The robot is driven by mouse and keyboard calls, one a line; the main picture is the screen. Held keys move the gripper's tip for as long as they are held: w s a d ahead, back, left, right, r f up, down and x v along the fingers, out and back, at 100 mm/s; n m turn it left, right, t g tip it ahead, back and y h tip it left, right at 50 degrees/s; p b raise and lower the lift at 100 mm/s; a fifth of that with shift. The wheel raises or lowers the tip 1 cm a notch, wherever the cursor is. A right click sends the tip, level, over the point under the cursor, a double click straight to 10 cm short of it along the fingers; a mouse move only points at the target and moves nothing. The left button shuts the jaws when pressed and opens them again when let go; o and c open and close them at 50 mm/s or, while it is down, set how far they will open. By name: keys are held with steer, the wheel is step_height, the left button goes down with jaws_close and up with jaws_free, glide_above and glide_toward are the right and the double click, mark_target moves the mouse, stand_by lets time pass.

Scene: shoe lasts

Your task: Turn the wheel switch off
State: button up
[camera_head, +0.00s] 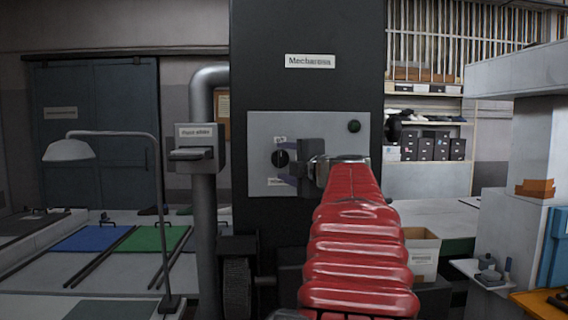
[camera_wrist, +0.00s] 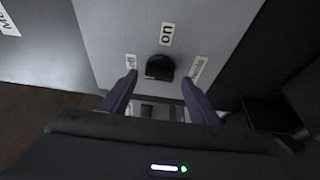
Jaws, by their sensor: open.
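The wheel switch is a small round black knob (camera_head: 281,158) on a grey panel (camera_head: 262,130) fixed to a dark cabinet. It also shows in the wrist view (camera_wrist: 160,68), with an "on" label (camera_wrist: 166,34) above it, a label that seems to read "off" (camera_wrist: 131,62) to its left and a third label (camera_wrist: 198,68) to its right. I cannot tell which label the knob points to. My gripper (camera_wrist: 160,77) is open, its two purple fingers pointing at the panel on either side of the knob's lower part. I cannot tell whether they touch it.
A grey lever box (camera_head: 196,148) is on a thick pipe (camera_head: 204,230) to the left. A desk lamp (camera_head: 70,150) stands further left. A cardboard box (camera_head: 424,255) is at the right.

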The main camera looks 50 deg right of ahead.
steer(key=v, duration=1.3)
steer(key=w+a+m+h, duration=0.35)
steer(key=w+m, duration=0.35)
steer(key=w, duration=0.4)
steer(key=w+a+f+m+g+y, duration=0.3)
steer(key=w+a+f+m, duration=0.25)
steer(key=a+f, duration=0.7)
steer(key=s+a+f+g+y, duration=0.3)
steer(key=s+a+f, duration=0.5)
steer(key=a+f, duration=0.5)
steer(key=s+a+f+g+y, duration=0.4)
steer(key=s+a+f, duration=0.5)
steer(key=a+f, duration=0.4)
steer(key=shift+a+g+y, duration=0.3)
steer(key=shift+a+y, duration=0.35)
steer(key=shift+a, duration=0.5)
